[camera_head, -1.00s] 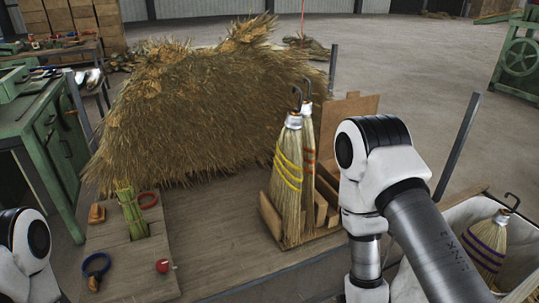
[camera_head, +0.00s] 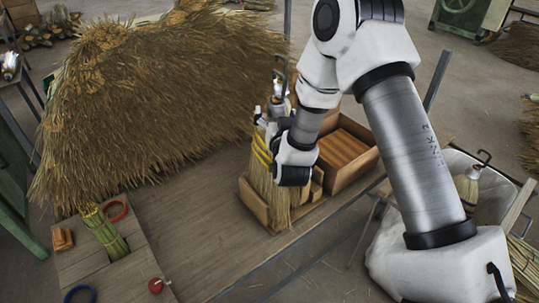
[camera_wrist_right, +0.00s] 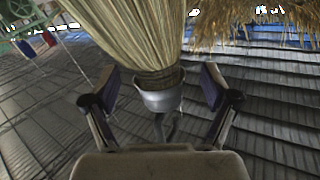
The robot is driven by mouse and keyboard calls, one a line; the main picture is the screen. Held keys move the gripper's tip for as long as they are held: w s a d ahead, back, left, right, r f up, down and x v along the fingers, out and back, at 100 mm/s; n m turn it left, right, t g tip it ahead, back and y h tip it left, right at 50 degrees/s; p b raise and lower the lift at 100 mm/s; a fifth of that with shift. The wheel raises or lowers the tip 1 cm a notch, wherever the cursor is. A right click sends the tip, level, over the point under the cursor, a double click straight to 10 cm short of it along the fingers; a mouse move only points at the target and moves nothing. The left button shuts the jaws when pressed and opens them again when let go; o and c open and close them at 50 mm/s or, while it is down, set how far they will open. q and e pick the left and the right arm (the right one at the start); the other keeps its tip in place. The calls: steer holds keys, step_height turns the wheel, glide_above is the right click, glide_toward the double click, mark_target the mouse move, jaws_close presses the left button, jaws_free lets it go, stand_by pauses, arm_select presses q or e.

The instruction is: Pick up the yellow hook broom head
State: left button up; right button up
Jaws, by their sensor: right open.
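The yellow hook broom head (camera_head: 261,150) stands in a wooden holder (camera_head: 254,205) in the head view, its yellow bands showing beside my right wrist. In the right wrist view a straw broom head (camera_wrist_right: 140,35) fills the upper middle, with a silver cap (camera_wrist_right: 160,99) and a dark hook (camera_wrist_right: 168,127) pointing toward my palm. My right gripper (camera_wrist_right: 158,88) is open, with one finger on each side of the cap and gaps visible on both sides. The bands do not show in that view. In the head view my wrist hides part of the brooms. My left gripper is out of view.
A large straw pile (camera_head: 150,90) lies behind the holder. A wooden box (camera_head: 345,158) stands right of it. A purple-banded broom head (camera_head: 467,186) sits in a white bin at the right. A tied straw bundle (camera_head: 105,232) is at the left. The middle tabletop is clear.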

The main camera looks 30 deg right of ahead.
steer(key=shift+s+r, duration=0.1)
steer(key=shift+s, duration=0.2)
steer(key=shift+c, duration=0.7)
jaws_close()
